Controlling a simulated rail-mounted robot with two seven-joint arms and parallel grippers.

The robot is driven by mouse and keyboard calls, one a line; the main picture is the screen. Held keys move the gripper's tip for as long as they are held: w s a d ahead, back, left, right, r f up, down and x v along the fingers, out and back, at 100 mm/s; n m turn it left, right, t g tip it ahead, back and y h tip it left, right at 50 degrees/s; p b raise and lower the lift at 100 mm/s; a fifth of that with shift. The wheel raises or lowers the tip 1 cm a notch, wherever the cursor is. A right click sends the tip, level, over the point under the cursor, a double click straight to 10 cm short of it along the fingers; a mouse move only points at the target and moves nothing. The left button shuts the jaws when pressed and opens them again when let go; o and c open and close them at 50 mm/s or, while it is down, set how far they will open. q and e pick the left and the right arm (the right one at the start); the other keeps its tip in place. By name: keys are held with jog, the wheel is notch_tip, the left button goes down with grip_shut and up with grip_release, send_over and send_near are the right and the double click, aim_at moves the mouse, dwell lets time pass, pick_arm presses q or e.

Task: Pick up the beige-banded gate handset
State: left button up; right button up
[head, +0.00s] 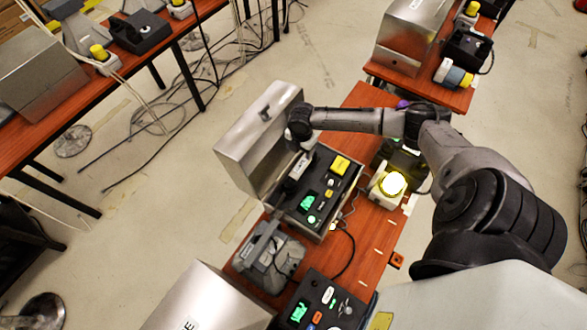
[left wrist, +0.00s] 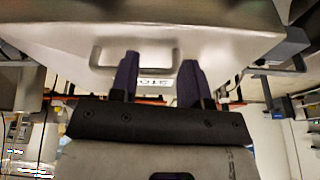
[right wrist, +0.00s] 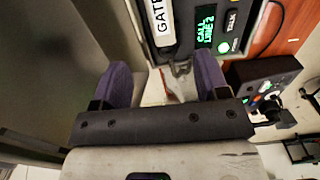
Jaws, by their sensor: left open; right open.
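The open metal case (head: 258,125) holds a phone panel (head: 325,195) with green lit displays. A pale handset (head: 297,172) appears to lie along the panel's left side, partly hidden by my right gripper; its beige band is not clear. In the right wrist view, a white GATE label (right wrist: 160,22) lies just beyond my right gripper (right wrist: 164,74). That gripper is open over the case, purple fingertips apart, with a pale surface between and below them; I see no grip. My left gripper (left wrist: 158,75) is open and empty, facing a closed metal box (left wrist: 185,30) with a handle. The head view does not show it.
A lit yellow lamp (head: 392,184) stands right of the case. A grey phone (head: 268,256) and another panel (head: 325,305) are nearer on the red-brown table. The raised lid stands close to my right gripper. More equipment sits on the left table (head: 60,130).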

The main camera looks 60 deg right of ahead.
send_over(300, 165)
jog(key=f, duration=0.7)
jog(key=shift+s+a+f, duration=0.15)
jog(key=shift+a+f, duration=0.1)
jog(key=shift+d+f, duration=0.15)
jog(key=shift+f, duration=1.4)
jog(key=shift+d+f, duration=0.1)
jog(key=shift+f, duration=1.45)
jog(key=shift+c, duration=0.3)
jog(key=c, duration=1)
jog(key=shift+c, duration=0.4)
jog(key=shift+r, duration=0.15)
